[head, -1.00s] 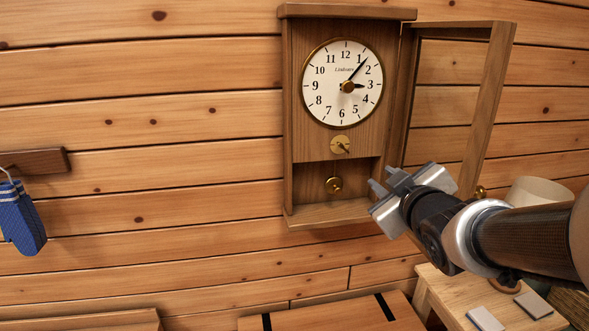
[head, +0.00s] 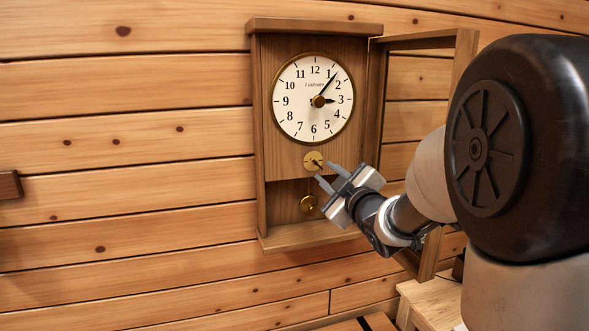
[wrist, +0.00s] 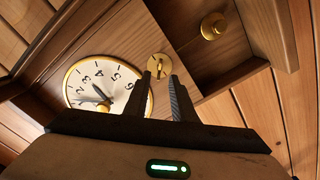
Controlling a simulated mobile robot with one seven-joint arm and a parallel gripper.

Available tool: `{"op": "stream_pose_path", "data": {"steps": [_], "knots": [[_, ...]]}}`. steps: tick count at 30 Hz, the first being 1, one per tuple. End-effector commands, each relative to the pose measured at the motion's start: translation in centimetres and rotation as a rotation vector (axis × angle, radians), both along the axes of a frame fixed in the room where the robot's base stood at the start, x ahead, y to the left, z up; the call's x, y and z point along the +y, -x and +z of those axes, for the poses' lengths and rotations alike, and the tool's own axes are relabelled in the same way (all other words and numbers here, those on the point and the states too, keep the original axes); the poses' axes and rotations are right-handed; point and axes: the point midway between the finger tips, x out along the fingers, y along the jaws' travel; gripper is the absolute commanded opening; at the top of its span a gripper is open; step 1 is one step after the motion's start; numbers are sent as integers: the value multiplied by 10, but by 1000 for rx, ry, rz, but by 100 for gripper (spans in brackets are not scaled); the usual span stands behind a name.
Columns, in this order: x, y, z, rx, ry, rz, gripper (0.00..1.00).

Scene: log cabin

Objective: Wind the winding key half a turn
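The wall clock (head: 261,150) has a wooden case and a white dial (head: 300,115) with black numerals. Below the dial is a round brass plate with the winding key (head: 314,161), seen as a small brass piece with a darker bar across it. The key also shows in the wrist view (wrist: 158,67), just beyond my fingertips. My gripper (head: 326,175) is open and empty, close to the key at its lower right. In the wrist view my fingers (wrist: 161,79) stand apart with the brass plate showing past and between their tips. I cannot tell whether a finger touches the key.
The clock's door frame (head: 465,60) stands swung open to the right, with my arm in front of its lower part. A brass pendulum bob (head: 308,204) hangs in the recess below the key. A wooden table (head: 425,300) is at the lower right.

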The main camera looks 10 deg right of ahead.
Motion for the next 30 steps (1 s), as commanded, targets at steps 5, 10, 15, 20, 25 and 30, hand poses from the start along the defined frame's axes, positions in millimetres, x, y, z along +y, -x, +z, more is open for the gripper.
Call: {"op": "stream_pose_path", "data": {"steps": [5,10,15,20,25,30], "knots": [[6,-31,0,1,0,0,23],[9,-47,0,-1,0,-1,23],[10,-51,0,1,-1,-1,23],[10,-50,0,0,-1,-1,23],[10,-50,0,0,-1,-1,0],[9,-50,0,0,-1,-1,0]]}}
